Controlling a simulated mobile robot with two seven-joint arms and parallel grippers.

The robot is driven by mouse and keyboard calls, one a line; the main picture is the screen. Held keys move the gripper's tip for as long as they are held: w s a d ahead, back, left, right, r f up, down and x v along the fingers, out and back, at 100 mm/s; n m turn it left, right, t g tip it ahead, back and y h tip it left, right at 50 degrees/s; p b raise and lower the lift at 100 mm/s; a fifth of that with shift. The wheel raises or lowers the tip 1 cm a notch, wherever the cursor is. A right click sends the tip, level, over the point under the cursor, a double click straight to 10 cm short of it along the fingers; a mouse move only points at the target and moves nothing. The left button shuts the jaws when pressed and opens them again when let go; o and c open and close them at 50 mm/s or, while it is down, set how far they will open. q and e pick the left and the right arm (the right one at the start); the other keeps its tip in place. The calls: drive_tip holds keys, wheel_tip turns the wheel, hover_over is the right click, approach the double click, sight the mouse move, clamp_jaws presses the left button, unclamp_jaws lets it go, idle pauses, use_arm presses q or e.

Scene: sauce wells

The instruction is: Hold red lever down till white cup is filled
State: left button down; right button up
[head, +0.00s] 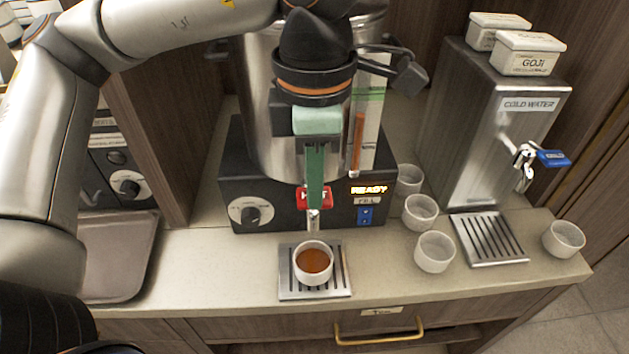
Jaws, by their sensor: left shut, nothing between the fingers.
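A white cup (314,262) stands upright on the metal drip grate (318,293) under the spout of the urn. It holds brown liquid, with its white rim showing above. The red lever (302,197), marked HOT, is on the front of the urn (262,110), partly hidden by my gripper. My left gripper (315,203) is shut and empty, its green fingers pointing down at the red lever. The fingertips overlap the lever in this view; I cannot tell how firmly they touch it. My right gripper is not in view.
Several empty white cups (435,252) stand right of the urn. A cold water dispenser (480,130) with a blue lever (553,158) and its own drip grate (488,238) is farther right. A tray (120,258) lies at left. The counter's front left stretch is clear.

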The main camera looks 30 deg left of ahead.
use_arm(q)
drive_tip(key=shift+r, duration=0.1)
wheel_tip(320, 180, up, 5)
drive_tip(key=p, duration=0.3)
wheel_tip(320, 180, up, 9)
drive_tip(key=shift+s, duration=0.1)
idle(0.5)
